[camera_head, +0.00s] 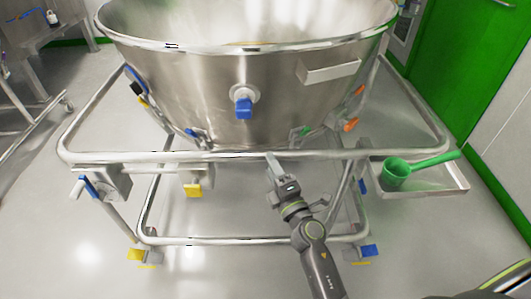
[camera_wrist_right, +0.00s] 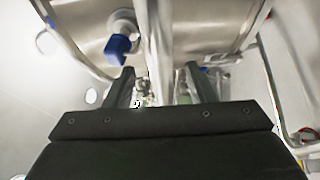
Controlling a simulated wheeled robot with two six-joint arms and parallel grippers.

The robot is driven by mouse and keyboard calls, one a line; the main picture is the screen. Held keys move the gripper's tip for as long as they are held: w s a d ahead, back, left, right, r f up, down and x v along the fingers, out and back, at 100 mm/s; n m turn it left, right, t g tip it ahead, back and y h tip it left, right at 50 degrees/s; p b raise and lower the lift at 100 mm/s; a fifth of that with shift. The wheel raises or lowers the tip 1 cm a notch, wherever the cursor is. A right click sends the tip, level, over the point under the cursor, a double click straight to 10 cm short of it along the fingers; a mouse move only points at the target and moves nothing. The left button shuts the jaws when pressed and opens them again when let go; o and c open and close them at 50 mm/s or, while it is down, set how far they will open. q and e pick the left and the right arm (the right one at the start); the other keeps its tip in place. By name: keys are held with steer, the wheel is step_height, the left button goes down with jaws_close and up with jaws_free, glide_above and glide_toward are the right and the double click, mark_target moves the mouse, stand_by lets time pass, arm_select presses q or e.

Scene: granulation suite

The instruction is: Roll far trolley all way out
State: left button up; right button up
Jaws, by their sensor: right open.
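A trolley (camera_head: 95,157) of steel tube carries a large steel bowl (camera_head: 190,85) with a blue-capped outlet on its front. It stands in front of me; I cannot tell whether it is the far one. My right gripper (camera_head: 273,166) is at the middle of its front top rail. In the right wrist view the open fingers (camera_wrist_right: 160,85) stand on either side of a steel rail (camera_wrist_right: 153,40), which seems to run between them; contact cannot be told. The blue cap (camera_wrist_right: 118,46) shows left of the rail. My left gripper is not in view.
A green scoop (camera_head: 397,173) lies on a side tray (camera_head: 435,191) at the trolley's right. Casters with yellow and blue pedals (camera_head: 137,254) stand on the floor. Another steel frame (camera_head: 30,120) is at the left edge. A green door (camera_head: 470,60) is at right. Floor at front left is clear.

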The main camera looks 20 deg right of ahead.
steer(key=shift+x, duration=2.4)
jaws_close()
